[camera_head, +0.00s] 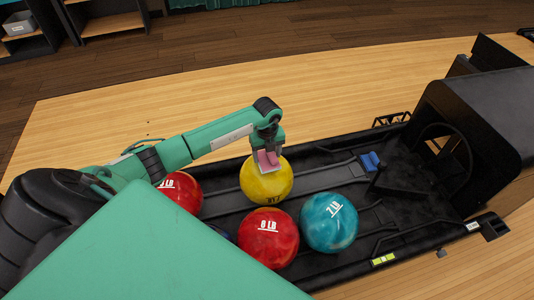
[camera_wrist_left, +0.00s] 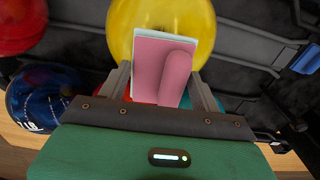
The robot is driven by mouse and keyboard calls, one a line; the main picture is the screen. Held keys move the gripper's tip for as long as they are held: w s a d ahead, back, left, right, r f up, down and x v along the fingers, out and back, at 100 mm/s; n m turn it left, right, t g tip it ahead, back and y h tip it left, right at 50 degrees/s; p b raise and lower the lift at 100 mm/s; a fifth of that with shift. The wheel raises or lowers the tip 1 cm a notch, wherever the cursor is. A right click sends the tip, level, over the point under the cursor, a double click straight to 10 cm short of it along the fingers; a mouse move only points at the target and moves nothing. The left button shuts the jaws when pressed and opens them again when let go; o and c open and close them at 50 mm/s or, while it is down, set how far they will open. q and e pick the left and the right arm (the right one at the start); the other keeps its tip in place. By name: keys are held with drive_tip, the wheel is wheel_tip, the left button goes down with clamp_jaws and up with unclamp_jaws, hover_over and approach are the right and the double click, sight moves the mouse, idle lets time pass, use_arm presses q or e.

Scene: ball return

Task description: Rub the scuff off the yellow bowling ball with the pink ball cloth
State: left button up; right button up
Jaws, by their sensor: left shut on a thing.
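The yellow bowling ball (camera_head: 266,182) rests in the black ball return rack, and it also fills the upper middle of the left wrist view (camera_wrist_left: 190,14). My left gripper (camera_head: 268,161) is above the top of this ball. It is shut on the pink ball cloth (camera_wrist_left: 158,68), which shows as a folded pink pad with a pale edge between the fingers. The cloth (camera_head: 267,158) overlaps the ball in both views; I cannot tell whether it touches. No scuff can be made out on the visible part of the ball. My right gripper does not show.
Around the yellow ball lie a red 6 LB ball (camera_head: 268,238), a teal 7 LB ball (camera_head: 329,222) and another red ball (camera_head: 184,192). A dark blue ball (camera_wrist_left: 45,98) shows in the wrist view. The black return hood (camera_head: 480,120) stands at the right. A blue item (camera_head: 371,161) lies on the rack.

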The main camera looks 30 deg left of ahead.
use_arm(q)
drive_tip(key=shift+f+b, duration=0.6)
drive_tip(key=shift+f, duration=0.45)
